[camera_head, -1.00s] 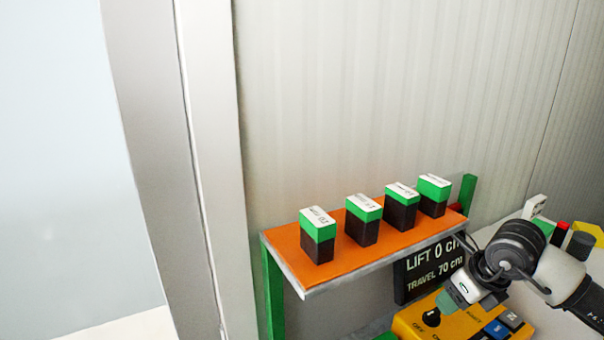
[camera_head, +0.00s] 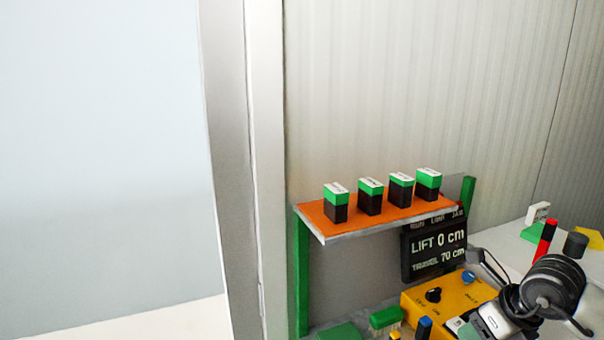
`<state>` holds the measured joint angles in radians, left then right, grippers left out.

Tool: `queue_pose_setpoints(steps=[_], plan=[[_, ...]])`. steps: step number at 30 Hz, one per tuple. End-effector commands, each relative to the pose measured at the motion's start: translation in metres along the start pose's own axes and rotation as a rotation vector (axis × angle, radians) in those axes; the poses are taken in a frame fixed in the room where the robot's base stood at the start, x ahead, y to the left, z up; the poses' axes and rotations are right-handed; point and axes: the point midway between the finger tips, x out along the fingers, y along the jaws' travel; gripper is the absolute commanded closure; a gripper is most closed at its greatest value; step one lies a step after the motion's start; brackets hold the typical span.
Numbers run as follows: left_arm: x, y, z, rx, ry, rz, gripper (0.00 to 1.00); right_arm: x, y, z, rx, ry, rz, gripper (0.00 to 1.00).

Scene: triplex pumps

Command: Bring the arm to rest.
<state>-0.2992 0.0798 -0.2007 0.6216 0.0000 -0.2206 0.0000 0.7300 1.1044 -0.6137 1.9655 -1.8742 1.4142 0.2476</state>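One of my arms (camera_head: 553,285) comes in at the lower right, with a black joint and a white and grey end part. Its end part (camera_head: 494,320) is low, in front of or over the right part of the yellow control box (camera_head: 423,307). I cannot make out its fingertips, so I cannot tell whether it is open or shut. It appears to be my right arm, as it enters from the right. No arm comes in from the left.
An orange shelf (camera_head: 384,218) on green posts holds several green-and-black blocks (camera_head: 370,197). A black display (camera_head: 434,249) reads "LIFT 0 cm" and "TRAVEL 70 cm". A red and black item (camera_head: 545,240) and a dark cylinder (camera_head: 575,245) stand at right. A grey post (camera_head: 235,150) rises left of the shelf.

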Motion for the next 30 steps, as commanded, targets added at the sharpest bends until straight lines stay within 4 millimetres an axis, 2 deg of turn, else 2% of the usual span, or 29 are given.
queue_pose_setpoints(steps=[8,14,19,21,24,26,28,30], plan=[[0.000,-0.001,-0.006,0.000,0.010,-0.001,1.00,0.017,0.047,0.011,-0.003,-0.106,0.198,0.47],[0.000,-0.001,-0.004,-0.001,0.007,-0.001,1.00,0.023,0.104,0.023,0.037,-0.244,0.448,0.47],[0.000,0.000,0.002,-0.001,-0.003,0.000,1.00,0.013,0.161,0.037,0.163,-0.421,0.749,0.47],[0.000,0.000,0.002,-0.001,-0.003,0.000,1.00,0.001,0.185,0.045,0.283,-0.527,0.916,0.47],[0.000,0.000,0.002,-0.001,-0.003,0.000,1.00,-0.021,0.200,0.057,0.549,-0.698,1.148,0.47],[0.000,0.000,0.002,-0.001,-0.003,0.000,1.00,-0.032,0.196,0.061,0.746,-0.793,1.253,0.47],[0.000,0.000,0.002,-0.001,-0.003,0.000,1.00,-0.037,0.181,0.061,1.007,-0.889,1.336,0.47],[0.000,0.000,0.002,-0.001,-0.003,0.000,1.00,-0.033,0.161,0.054,1.295,-0.967,1.370,0.47]])
